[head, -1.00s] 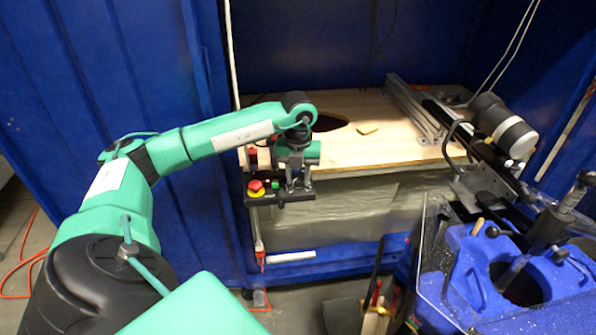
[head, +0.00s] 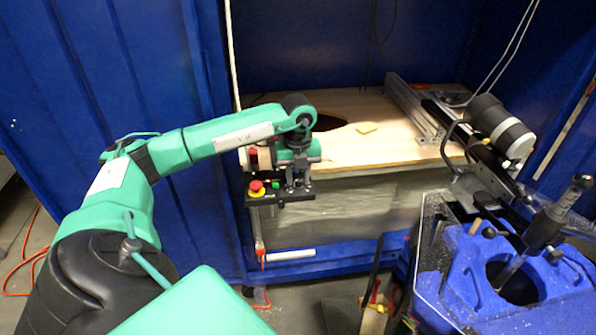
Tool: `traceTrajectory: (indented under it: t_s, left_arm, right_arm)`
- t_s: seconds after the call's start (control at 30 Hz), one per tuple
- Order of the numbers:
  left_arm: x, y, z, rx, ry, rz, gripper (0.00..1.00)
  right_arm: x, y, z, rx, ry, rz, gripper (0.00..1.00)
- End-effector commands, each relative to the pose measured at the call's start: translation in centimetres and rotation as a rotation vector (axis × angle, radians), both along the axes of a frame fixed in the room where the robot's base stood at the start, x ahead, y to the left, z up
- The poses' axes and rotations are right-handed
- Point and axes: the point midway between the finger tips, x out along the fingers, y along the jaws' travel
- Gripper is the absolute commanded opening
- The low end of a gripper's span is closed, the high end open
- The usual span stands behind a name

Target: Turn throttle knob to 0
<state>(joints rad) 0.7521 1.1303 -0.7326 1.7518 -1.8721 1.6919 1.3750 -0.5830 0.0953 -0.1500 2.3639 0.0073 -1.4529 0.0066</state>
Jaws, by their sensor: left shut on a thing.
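A small dark control panel (head: 266,200) is fixed at the front left edge of the wooden bench. It carries a red emergency button on a yellow base (head: 256,188) and a green button (head: 275,185). My left gripper (head: 299,190) points down at the panel's right end and is shut there. The throttle knob is hidden by the fingers, so I cannot see its pointer or scale. My right gripper is not in view.
The wooden bench top (head: 385,148) has a dark hole and a small yellowish block (head: 367,128) on it. Metal rails (head: 416,110) and a black-and-white cylinder (head: 502,128) are at the right. A blue rig (head: 470,262) stands at the lower right.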

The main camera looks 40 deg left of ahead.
Motion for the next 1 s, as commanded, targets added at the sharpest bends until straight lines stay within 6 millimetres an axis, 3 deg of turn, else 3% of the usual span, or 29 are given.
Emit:
traceTrajectory:
  t_s: [0.07,0.1,0.2,0.57,0.77,1.0]
  left_arm:
    - [0.0,0.0,0.1,0.000,-0.001,0.001,0.08]
    - [0.0,0.0,0.1,0.000,-0.001,0.001,0.35]
    - [0.0,0.0,0.1,0.000,-0.001,0.001,0.53]
    - [0.0,0.0,0.6,0.000,-0.001,0.000,0.53]
    - [0.1,0.0,3.9,0.000,-0.005,0.000,0.53]
    - [0.1,0.0,9.5,-0.001,-0.006,0.000,0.53]
  right_arm:
    - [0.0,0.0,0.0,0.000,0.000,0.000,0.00]
    - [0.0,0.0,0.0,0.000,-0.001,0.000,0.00]
    - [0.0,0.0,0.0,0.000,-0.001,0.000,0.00]
    - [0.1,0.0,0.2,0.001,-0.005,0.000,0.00]
    - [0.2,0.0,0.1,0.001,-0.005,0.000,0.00]
    - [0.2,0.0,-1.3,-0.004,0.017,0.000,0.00]
